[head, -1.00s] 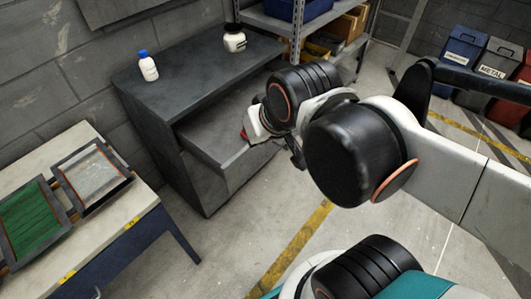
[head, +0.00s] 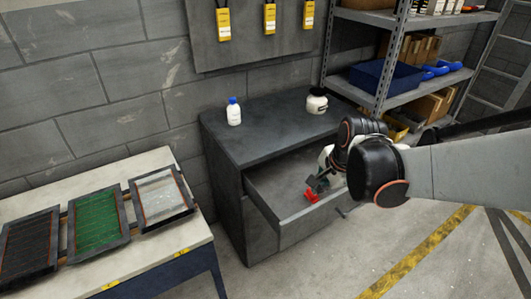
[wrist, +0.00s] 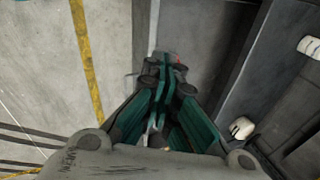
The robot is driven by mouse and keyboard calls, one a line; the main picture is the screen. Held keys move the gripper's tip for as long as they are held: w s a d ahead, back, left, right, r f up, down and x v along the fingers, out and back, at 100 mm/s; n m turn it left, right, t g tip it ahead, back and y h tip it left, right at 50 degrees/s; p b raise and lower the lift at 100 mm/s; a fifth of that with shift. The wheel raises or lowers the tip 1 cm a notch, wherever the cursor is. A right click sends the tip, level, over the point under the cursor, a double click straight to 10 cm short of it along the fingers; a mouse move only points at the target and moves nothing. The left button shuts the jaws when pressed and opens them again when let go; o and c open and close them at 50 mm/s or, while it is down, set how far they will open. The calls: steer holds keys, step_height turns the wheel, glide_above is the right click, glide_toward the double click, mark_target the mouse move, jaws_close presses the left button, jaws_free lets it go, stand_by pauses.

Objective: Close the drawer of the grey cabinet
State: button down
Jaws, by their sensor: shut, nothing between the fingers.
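The grey cabinet (head: 232,152) stands against the wall. Its drawer (head: 308,222) is pulled out, and the inside shows from above. A dark handle (head: 346,211) shows on the drawer's front. My gripper (head: 314,191) is over the open drawer, close behind its front panel, and is shut and empty. A small red patch shows at its fingertips. In the wrist view the closed fingers (wrist: 165,66) point down at the drawer (wrist: 200,35). I cannot tell whether they touch it. My arm hides the drawer's right end.
A white bottle with a blue cap (head: 233,112) and a dark-lidded jar (head: 316,101) stand on the cabinet top. A worktable (head: 150,250) with framed panels is at the left. A shelf rack (head: 425,85) stands at the right. The floor (head: 440,260) before the cabinet is clear.

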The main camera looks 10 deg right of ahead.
steer(key=s+d+f+m+g+b, duration=0.1)
steer(key=d+f+m+g, duration=0.1)
steer(key=d+f+m, duration=1.2)
steer(key=w+a+f+m+b, duration=0.2)
steer(key=w+a+f+b, duration=0.2)
steer(key=f, duration=0.6)
steer(key=shift+w+y+b, duration=0.3)
steer(key=shift+w+b, duration=0.2)
steer(key=shift+w, duration=0.5)
